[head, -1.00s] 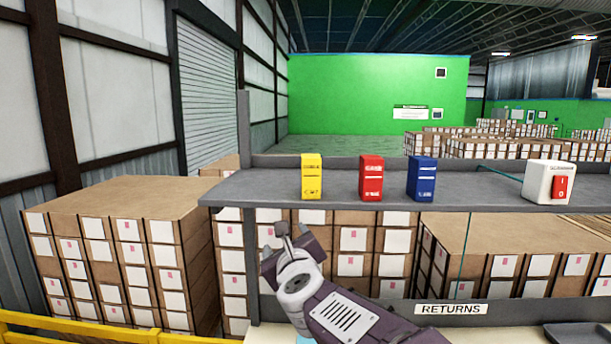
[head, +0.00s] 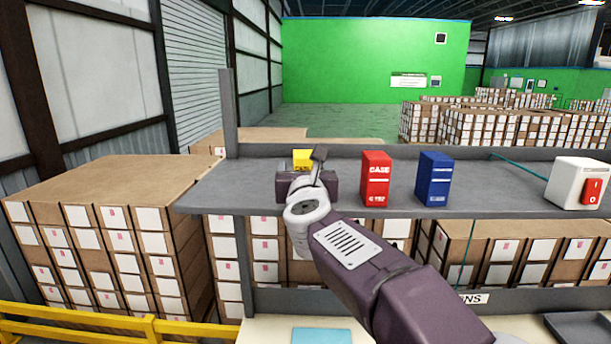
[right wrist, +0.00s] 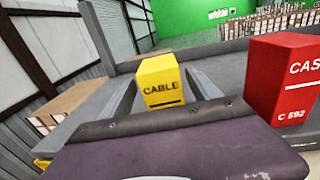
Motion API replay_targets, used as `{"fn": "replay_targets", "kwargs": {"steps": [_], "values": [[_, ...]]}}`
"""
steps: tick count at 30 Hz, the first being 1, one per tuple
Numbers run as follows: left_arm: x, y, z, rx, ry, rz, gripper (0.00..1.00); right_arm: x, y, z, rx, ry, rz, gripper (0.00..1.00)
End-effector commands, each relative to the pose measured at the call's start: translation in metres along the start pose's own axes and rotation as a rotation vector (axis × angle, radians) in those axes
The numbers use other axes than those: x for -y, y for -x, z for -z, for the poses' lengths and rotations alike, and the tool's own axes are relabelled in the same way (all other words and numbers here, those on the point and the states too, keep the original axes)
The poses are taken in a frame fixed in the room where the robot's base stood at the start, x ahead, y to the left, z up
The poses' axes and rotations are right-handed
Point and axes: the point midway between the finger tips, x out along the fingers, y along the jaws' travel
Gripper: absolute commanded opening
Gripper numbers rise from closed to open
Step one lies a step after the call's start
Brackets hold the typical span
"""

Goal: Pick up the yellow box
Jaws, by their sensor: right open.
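The yellow box (head: 303,156) stands upright on the grey shelf (head: 240,193), mostly hidden in the head view behind my right gripper (head: 308,172). In the right wrist view the yellow box (right wrist: 161,80), marked CABLE, shows between the two fingers of my right gripper (right wrist: 160,88). The fingers are open, one on each side of it. I cannot tell whether either finger touches the box. My left gripper is not in view.
A red box (head: 376,178) stands just right of my right gripper, and a blue box (head: 435,179) beyond it. A white box with a red switch (head: 577,183) is at the shelf's right. A grey post (head: 228,110) rises at the left. The shelf left of my gripper is clear.

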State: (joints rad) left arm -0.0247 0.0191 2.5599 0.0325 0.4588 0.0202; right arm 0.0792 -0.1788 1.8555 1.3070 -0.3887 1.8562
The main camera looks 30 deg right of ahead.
Motion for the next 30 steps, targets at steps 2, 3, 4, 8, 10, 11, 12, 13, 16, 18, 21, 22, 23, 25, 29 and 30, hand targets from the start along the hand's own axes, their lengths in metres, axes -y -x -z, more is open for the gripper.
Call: {"fn": "replay_targets", "kwargs": {"steps": [2,3,4,8,10,11,12,13,16,18,21,22,23,25,29,30], "values": [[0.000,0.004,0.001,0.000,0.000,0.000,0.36,0.003,-0.011,0.000,-0.003,0.003,0.003,0.71],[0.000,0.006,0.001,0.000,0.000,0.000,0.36,0.004,-0.018,-0.001,-0.003,0.003,0.003,0.71],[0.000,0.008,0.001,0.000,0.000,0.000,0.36,0.005,-0.024,-0.001,-0.003,0.004,0.004,0.71],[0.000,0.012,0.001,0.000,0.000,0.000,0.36,0.005,-0.044,-0.001,-0.001,0.003,0.001,0.71],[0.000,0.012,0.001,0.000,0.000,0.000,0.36,0.006,-0.050,0.000,-0.002,0.001,0.001,0.71],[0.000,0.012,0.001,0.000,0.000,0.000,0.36,0.006,-0.051,0.000,-0.001,0.001,0.001,0.71],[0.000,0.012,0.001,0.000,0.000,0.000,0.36,0.005,-0.051,0.000,0.000,0.001,0.000,0.71],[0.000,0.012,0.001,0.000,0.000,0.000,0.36,0.005,-0.051,0.000,0.000,0.001,0.000,0.71],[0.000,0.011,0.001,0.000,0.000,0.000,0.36,0.005,-0.051,0.001,0.000,0.001,0.000,0.71],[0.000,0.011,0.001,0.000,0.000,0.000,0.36,0.005,-0.051,0.001,0.000,0.001,0.000,0.54],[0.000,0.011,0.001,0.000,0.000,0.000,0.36,0.005,-0.051,0.001,0.000,0.001,0.000,0.26],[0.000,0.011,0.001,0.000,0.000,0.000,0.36,0.005,-0.051,0.001,-0.001,0.001,0.000,0.18],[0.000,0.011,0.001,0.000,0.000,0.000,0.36,0.005,-0.051,0.001,-0.001,0.001,0.000,0.10],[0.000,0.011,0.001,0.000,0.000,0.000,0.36,0.005,-0.050,0.001,0.000,0.001,0.000,0.00],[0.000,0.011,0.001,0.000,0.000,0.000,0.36,0.005,-0.050,0.001,0.000,0.001,0.000,0.00],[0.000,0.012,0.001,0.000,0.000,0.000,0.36,0.005,-0.050,0.000,0.000,0.001,0.000,0.00]]}}
